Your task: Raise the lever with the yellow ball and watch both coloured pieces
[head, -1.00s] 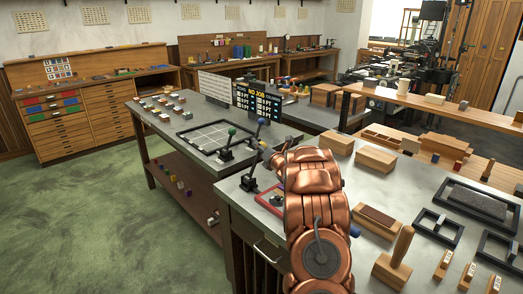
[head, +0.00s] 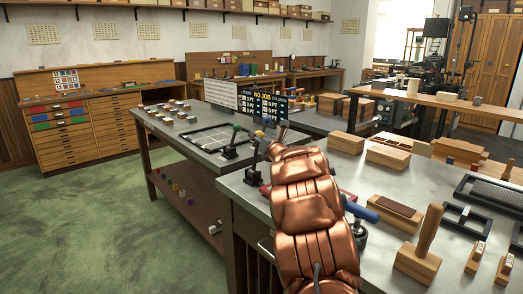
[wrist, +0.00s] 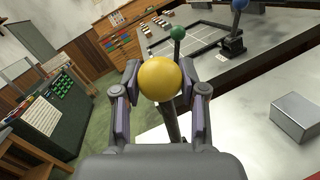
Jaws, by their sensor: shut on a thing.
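The yellow ball (wrist: 160,79) sits between the two fingers of my gripper (wrist: 160,92) in the wrist view, and the fingers are shut on it. Its dark lever rod (wrist: 172,122) runs down from it. In the head view my gripper (head: 266,142) is beside the front bench, and my copper arm hides much of this area. The lever's black base (head: 252,178) stands at the bench's left edge. A red part (head: 265,190) shows just left of my arm and a blue one (head: 360,210) to its right. I cannot tell whether these are the coloured pieces.
A green-ball lever (head: 236,128) and a blue-ball lever (wrist: 239,4) stand beyond on the neighbouring table. A dark sign board (head: 268,106) is behind them. A grey block (wrist: 300,114) lies right of my gripper. Wooden blocks (head: 388,156) and a stamp (head: 420,255) crowd the bench. Green floor is clear at left.

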